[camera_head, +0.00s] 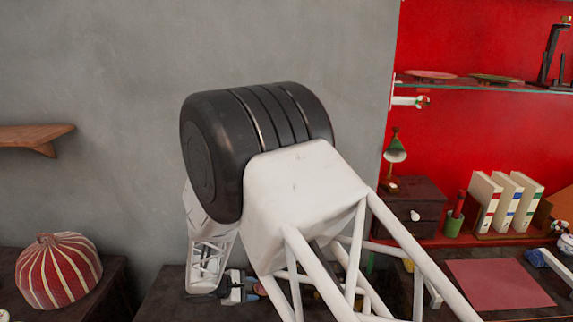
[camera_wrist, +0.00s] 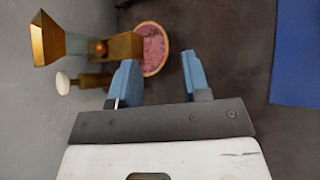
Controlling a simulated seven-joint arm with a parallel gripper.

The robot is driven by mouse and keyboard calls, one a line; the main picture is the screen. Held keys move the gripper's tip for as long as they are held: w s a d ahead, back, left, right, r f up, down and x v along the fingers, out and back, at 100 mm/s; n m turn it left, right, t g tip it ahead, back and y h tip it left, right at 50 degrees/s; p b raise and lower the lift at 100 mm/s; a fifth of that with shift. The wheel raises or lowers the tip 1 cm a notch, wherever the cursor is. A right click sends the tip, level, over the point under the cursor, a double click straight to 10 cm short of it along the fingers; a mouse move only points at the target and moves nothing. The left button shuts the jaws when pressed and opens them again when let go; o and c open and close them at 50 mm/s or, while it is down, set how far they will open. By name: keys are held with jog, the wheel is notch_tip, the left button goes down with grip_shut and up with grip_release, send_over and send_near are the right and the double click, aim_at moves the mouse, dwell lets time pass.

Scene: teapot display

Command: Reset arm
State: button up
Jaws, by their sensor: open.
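My gripper (camera_wrist: 163,82) is in the wrist view, with its two blue fingers apart and nothing between them. Beyond the fingers is a dark tabletop (camera_wrist: 235,50). A round wooden-rimmed bowl with pink contents (camera_wrist: 153,48) lies just past the left finger, which hides part of it. In the head view my arm rises to a large black joint and bends down. My gripper (camera_head: 243,288) is low there, over the dark table and partly hidden by my own arm. No teapot can be made out in either view.
A brass device with a funnel (camera_wrist: 45,40) stands left of the bowl. A blue flat thing (camera_wrist: 297,55) is at the right. In the head view, a striped red dome (camera_head: 58,272) is at left, a wooden shelf (camera_head: 35,137) above it, and binders (camera_head: 503,200) and a lamp (camera_head: 394,155) at right.

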jog(key=s+d+r+m+g+y, duration=0.2)
jog(key=s+d+r+m, duration=0.25)
jog(key=d+r, duration=0.65)
jog(key=s+d+r+m+g+y, duration=0.1)
jog(key=s+d+r+m+g, duration=0.4)
jog(key=d+r, duration=0.65)
jog(key=s+d+r+m+t+y, duration=0.1)
jog(key=s+d+r+m+y, duration=0.1)
jog(key=s, duration=0.6)
jog(key=s+d+r+m+t+y, duration=0.1)
jog(key=s+d+r+m+y, duration=0.1)
jog(key=s+r, duration=0.4)
jog(key=s+d+r+m+t+y, duration=0.2)
jog(key=s+d+r+m, duration=0.2)
jog(key=s, duration=0.7)
jog(key=shift+d+r+y, duration=0.15)
jog(key=shift+d+y, duration=0.15)
jog(key=shift+d, duration=0.4)
